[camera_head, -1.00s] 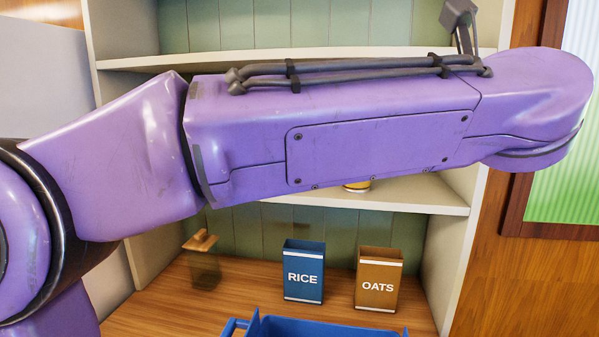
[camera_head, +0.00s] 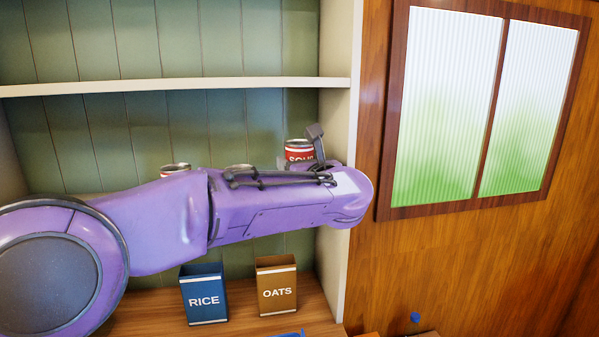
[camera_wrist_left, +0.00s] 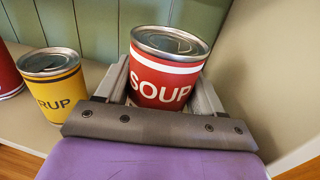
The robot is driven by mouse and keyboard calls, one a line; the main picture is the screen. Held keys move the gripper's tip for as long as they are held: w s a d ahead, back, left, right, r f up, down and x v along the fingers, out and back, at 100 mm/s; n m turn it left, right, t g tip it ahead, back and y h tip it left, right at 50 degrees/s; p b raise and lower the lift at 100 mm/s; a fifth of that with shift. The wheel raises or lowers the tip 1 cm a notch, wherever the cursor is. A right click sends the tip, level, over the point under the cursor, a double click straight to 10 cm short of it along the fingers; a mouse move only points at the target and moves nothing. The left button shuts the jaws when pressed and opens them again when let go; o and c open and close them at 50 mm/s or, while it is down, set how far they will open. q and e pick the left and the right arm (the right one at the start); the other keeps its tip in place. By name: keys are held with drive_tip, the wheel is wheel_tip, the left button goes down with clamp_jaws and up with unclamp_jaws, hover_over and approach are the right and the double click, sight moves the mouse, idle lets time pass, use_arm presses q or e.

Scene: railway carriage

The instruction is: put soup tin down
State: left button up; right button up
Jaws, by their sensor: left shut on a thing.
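The red soup tin (camera_head: 299,150) shows above my left forearm at the right end of the middle shelf, near the side wall. In the left wrist view the soup tin (camera_wrist_left: 168,72) stands nearly upright between the grey fingers of my left gripper (camera_wrist_left: 163,88), which is shut on it. Its base is hidden behind the gripper, so I cannot tell whether it touches the shelf (camera_wrist_left: 38,128). My right gripper is not in view.
A yellow syrup tin (camera_wrist_left: 54,86) stands just left of my gripper, with a red tin (camera_wrist_left: 6,78) beyond it. A rice box (camera_head: 204,294) and an oats box (camera_head: 276,286) stand below. A side wall (camera_wrist_left: 275,80) is close on the right.

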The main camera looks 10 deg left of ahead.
use_arm(q)
drive_tip(key=f, duration=0.3)
drive_tip(key=shift+w+f+p, duration=0.35)
drive_tip(key=shift+w+f, duration=0.05)
drive_tip(key=shift+s, duration=0.1)
drive_tip(key=shift+f+b, duration=0.25)
drive_tip(key=shift+b, duration=0.15)
drive_tip(key=o, duration=1.4)
drive_tip(key=shift+o, duration=0.2)
